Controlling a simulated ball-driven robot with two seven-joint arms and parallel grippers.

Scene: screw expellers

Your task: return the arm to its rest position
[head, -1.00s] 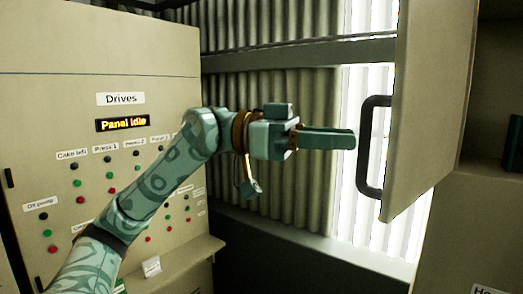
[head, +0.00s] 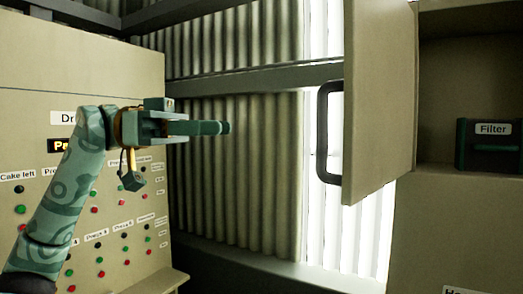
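My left arm (head: 62,190), pale green with swirl patterns, rises from the lower left in front of the control panel. Its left gripper (head: 215,128) points right, in front of the corrugated wall. I see the fingers nearly side-on, one overlapping the other, so the gap between them is unclear. Nothing shows held in them. The fingertips are well clear of the black door handle (head: 324,132). My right gripper is out of view.
The cabinet door (head: 378,100) stands open, its edge jutting out at the right. Behind it a dark green box labelled Filter (head: 488,146) sits on the cabinet shelf (head: 437,166). The control panel (head: 90,78) with buttons stands close behind my arm. Space between gripper and door is free.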

